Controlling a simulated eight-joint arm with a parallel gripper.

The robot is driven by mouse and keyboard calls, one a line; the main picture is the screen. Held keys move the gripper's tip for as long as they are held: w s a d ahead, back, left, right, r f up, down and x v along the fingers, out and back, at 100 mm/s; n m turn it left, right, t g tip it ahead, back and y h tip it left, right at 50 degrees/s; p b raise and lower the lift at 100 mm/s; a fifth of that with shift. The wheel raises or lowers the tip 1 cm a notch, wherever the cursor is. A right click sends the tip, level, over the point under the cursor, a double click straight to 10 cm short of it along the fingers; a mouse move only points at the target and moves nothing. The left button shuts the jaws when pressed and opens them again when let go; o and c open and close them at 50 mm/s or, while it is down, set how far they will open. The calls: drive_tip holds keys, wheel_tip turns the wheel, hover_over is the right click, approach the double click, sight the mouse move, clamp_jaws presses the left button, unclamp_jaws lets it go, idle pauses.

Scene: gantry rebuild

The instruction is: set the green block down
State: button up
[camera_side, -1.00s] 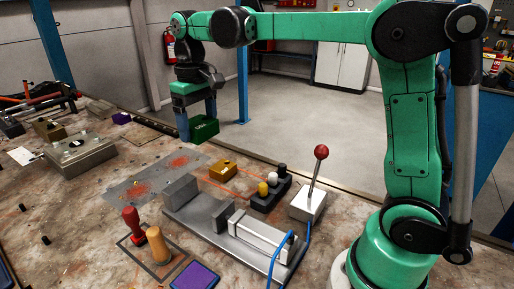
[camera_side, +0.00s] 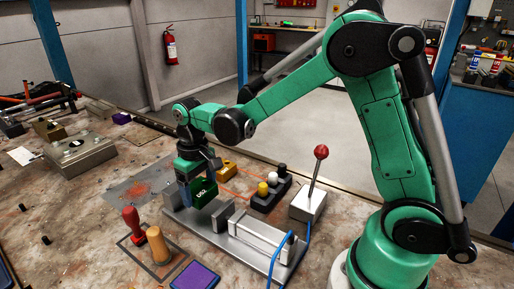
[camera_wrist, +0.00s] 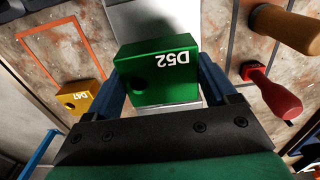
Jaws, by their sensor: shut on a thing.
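The green block (camera_side: 205,191), marked D52, is between the blue fingers of my gripper (camera_side: 194,199). In the wrist view the green block (camera_wrist: 157,72) sits between both fingers of my gripper (camera_wrist: 160,88), its marking upside down. My gripper points down and is shut on the block. The block is over the left end of the grey metal clamping fixture (camera_side: 235,243), left of its upright grey jaw (camera_side: 223,214). I cannot tell whether the block touches the fixture.
A yellow block (camera_side: 226,169) lies behind the fixture, near a button box (camera_side: 268,195) and a red-knobbed lever (camera_side: 321,153). A red-handled tool (camera_side: 133,224) and an orange-handled one (camera_side: 158,245) stand in front. A purple pad (camera_side: 196,276) lies near the front edge.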

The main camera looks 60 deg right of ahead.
sight(204, 212)
drive_tip(key=shift+f, duration=1.95)
drive_tip(key=o, duration=1.3)
drive_tip(key=shift+f, duration=0.15)
